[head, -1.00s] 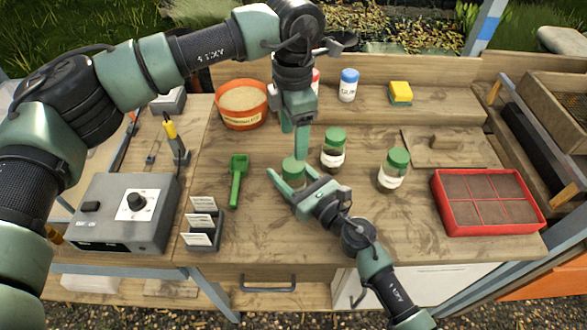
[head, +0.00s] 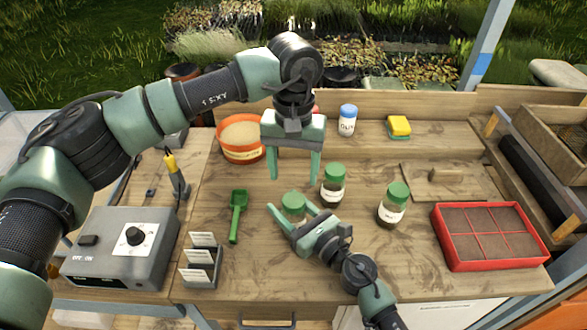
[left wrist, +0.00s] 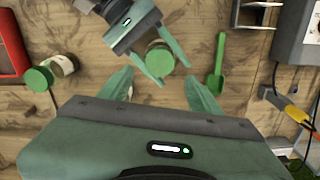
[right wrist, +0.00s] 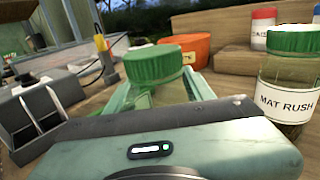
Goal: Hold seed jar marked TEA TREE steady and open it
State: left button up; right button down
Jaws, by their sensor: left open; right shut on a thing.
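A jar with a green lid (head: 293,203) stands on the bench between the fingers of my right gripper (head: 291,217), which is shut on it. Its lid is on, as the right wrist view also shows (right wrist: 154,65); its label is hidden, so I cannot read TEA TREE. My left gripper (head: 294,172) is open and empty above and behind this jar, fingers pointing down. The left wrist view shows the lid (left wrist: 160,58) just beyond its open fingers. Another green-lidded jar (head: 333,185) stands close behind to the right, and one more (head: 393,205) farther right. One jar reads MAT RUSH (right wrist: 287,100).
A green scoop (head: 237,215), a card holder (head: 201,262) and a grey control box (head: 120,250) lie left. An orange pot (head: 241,150) stands behind. A red seed tray (head: 490,262) is at right. A blue-capped jar (head: 347,120) and yellow sponge (head: 399,125) sit on the shelf.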

aim_at(294, 200)
pick_arm(q)
jog(key=shift+m, duration=0.9)
jog(key=shift+f, duration=0.15)
jog(key=shift+m, duration=0.3)
notch_tip(294, 200, down, 8)
jog(key=shift+r, duration=0.15)
